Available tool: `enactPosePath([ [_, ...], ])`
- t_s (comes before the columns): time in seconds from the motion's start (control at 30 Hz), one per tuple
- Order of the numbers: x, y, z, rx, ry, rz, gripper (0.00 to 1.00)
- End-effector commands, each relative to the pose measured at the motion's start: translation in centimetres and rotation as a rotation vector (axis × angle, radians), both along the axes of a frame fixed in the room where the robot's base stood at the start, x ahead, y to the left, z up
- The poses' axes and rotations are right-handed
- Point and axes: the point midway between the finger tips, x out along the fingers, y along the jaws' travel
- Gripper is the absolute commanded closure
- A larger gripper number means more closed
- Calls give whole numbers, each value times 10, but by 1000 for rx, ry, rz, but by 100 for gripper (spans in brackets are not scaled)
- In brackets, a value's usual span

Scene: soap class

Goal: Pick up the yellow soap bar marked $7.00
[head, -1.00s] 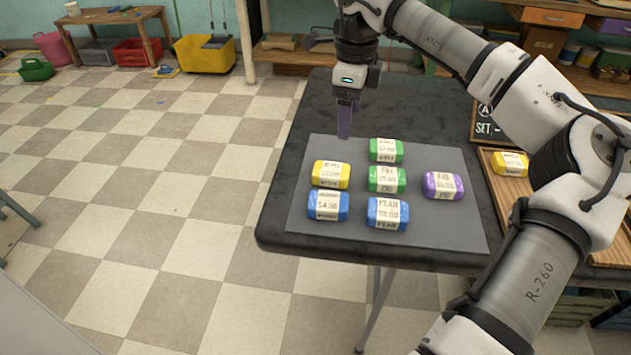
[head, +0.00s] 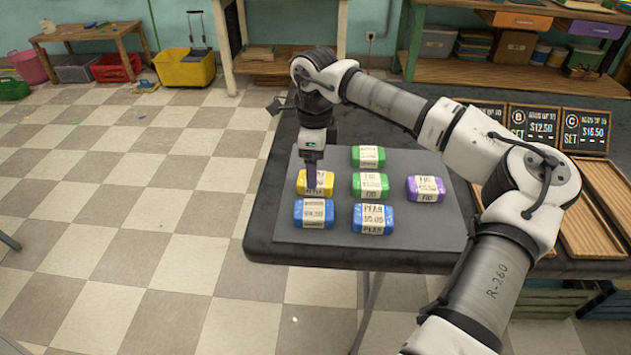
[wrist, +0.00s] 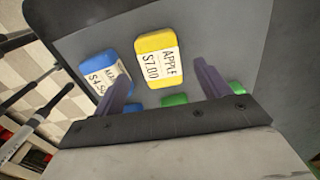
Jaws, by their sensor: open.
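The yellow soap bar (head: 326,182) lies at the left of the grey mat (head: 430,236) on the dark table. In the wrist view its label on the yellow soap bar (wrist: 158,57) reads APPLE $7.00. My gripper (head: 311,185) points down over this bar and hides part of it in the head view. In the wrist view my gripper (wrist: 164,72) is open, with one finger toward each side of the bar. The bar shows beyond the fingers, and no grip on it is seen. I cannot tell the exact height left above it.
A blue bar (head: 313,214) lies close in front of the yellow one. Another blue bar (head: 373,219), two green bars (head: 369,157) and a purple bar (head: 426,189) share the mat. Wooden trays (head: 604,190) and price boards (head: 534,127) stand at the right.

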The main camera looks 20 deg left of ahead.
Motion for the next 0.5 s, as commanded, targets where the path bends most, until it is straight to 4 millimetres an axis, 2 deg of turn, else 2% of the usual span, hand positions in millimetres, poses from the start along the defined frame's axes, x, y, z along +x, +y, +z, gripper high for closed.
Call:
enactPosePath([
  [0.2,0,-1,-31,1,2,1,25],
  [0.43,0,-1,-34,1,0,0,25],
  [0.5,0,-1,-34,0,0,0,32],
])
